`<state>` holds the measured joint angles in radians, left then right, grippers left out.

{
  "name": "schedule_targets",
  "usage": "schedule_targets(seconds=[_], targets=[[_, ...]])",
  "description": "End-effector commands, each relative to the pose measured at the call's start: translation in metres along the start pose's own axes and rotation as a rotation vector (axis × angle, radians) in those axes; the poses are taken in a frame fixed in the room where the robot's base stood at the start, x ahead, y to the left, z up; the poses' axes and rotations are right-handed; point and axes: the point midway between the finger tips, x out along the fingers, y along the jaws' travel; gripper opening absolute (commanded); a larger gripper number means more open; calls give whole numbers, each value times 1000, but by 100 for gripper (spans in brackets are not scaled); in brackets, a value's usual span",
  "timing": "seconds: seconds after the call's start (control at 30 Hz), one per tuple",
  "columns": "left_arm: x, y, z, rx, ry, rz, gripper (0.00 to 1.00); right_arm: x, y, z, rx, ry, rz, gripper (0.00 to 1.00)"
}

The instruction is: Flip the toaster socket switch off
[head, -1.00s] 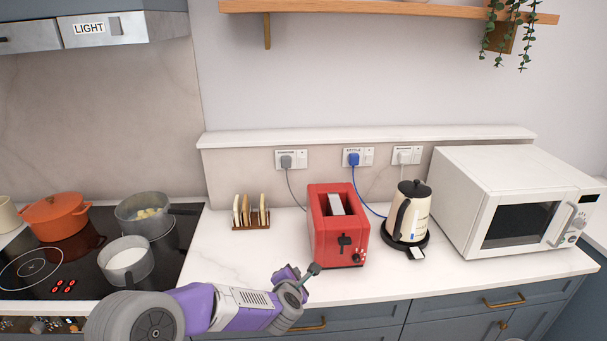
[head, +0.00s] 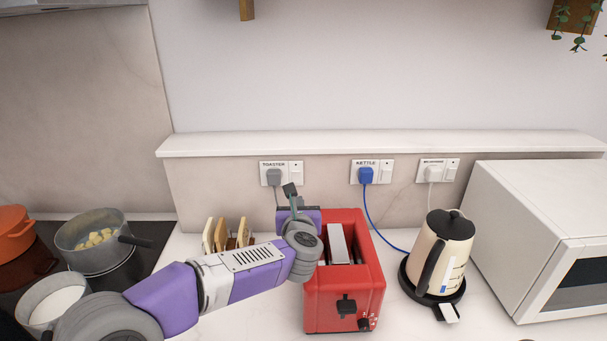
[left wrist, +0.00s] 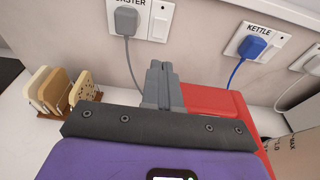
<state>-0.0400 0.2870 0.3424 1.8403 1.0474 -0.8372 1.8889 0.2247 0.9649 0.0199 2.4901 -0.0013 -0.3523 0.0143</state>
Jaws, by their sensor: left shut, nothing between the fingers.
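The toaster socket (head: 281,173) is on the low back wall, labelled TOASTER, with a grey plug (head: 274,177) in its left half. Its white rocker switch (head: 296,174) is on the right half; the switch also shows in the left wrist view (left wrist: 159,27). I cannot tell which way the rocker is set. My left gripper (head: 290,190) is shut and empty, just below and in front of this socket, by the red toaster's (head: 345,290) back left corner. In the left wrist view its fingertips (left wrist: 158,68) point toward the wall below the switch, seemingly apart from it. My right gripper is not in view.
The kettle socket (head: 372,171) with a blue plug and another socket (head: 438,170) are further right. A toast rack (head: 228,238) stands left of the toaster. A kettle (head: 441,255) and microwave (head: 540,235) stand right. A ledge (head: 380,144) runs above the sockets.

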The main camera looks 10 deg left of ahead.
Motion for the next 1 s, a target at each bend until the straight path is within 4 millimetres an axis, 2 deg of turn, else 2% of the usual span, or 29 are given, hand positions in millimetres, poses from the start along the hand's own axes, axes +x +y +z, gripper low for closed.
schedule_targets(seconds=[0.33,0.47,0.57,1.0], targets=[[0,0,1,-7,-1,2,0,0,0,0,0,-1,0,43],[6,1,1,-7,0,3,0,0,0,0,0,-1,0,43],[20,1,0,-6,1,5,0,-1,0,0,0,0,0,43],[104,1,0,-6,1,4,0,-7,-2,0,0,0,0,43]])
